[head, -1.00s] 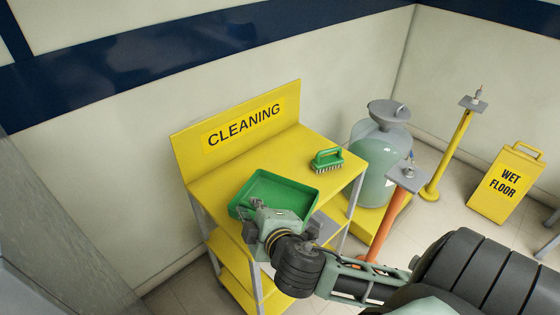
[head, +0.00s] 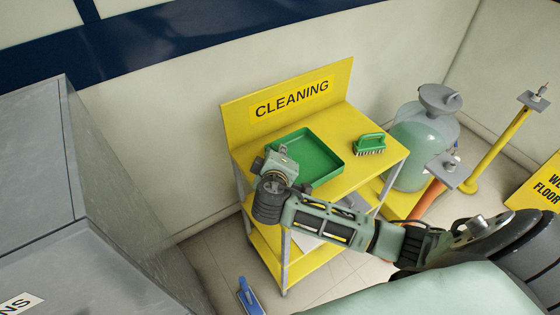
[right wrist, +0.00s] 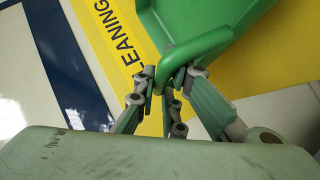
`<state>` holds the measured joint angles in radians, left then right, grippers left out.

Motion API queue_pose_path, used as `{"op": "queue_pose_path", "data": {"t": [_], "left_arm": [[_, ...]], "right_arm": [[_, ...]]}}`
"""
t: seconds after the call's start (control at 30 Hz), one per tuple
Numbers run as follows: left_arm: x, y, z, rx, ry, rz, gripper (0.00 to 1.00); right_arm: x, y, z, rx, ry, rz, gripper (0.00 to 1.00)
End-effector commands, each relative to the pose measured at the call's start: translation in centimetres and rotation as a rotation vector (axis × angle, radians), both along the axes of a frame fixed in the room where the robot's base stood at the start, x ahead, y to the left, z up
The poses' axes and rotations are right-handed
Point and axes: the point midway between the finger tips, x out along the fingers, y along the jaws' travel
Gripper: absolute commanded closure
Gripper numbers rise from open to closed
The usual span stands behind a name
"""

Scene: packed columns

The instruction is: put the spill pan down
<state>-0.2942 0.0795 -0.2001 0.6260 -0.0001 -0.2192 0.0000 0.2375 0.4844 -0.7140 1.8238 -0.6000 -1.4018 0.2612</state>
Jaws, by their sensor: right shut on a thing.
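The spill pan (head: 318,150) is a shallow green tray over the left part of the yellow cleaning cart's top (head: 348,178) in the head view. My right gripper (head: 284,166) is at the pan's near left side, shut on its rim. In the right wrist view the fingers (right wrist: 166,84) pinch the edge of the green pan (right wrist: 205,28). The pan looks roughly level; I cannot tell whether its underside touches the cart top. My left gripper is not in view.
A green brush (head: 369,145) stands on the cart top, right of the pan. The upright CLEANING panel (head: 292,98) backs the cart. A large bottle (head: 420,150) and posts stand at right. A grey cabinet (head: 125,215) is at left; a blue-handled item (head: 249,296) is on the floor.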

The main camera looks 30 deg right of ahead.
Motion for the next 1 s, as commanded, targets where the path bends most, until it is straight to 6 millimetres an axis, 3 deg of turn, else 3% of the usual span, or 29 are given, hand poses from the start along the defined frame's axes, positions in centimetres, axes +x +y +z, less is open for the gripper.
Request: {"op": "queue_pose_path", "data": {"t": [0.33, 0.57, 0.6, 0.8, 1.0], "left_arm": [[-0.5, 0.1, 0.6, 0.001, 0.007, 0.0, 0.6], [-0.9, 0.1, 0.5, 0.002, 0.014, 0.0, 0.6], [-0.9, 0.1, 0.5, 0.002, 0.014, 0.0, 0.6], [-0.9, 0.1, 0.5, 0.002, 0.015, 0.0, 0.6], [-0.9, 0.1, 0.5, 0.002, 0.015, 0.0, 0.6]], "right_arm": [[0.2, 0.1, -3.8, -0.003, 0.001, 0.0, 1.0], [0.2, 0.1, -4.1, 0.0, -0.001, 0.001, 1.0], [0.1, 0.2, -4.2, 0.001, 0.001, 0.0, 0.89], [0.1, 0.1, -4.2, 0.001, 0.001, 0.0, 0.71], [0.1, 0.1, -4.2, 0.0, 0.0, 0.0, 0.7]]}}
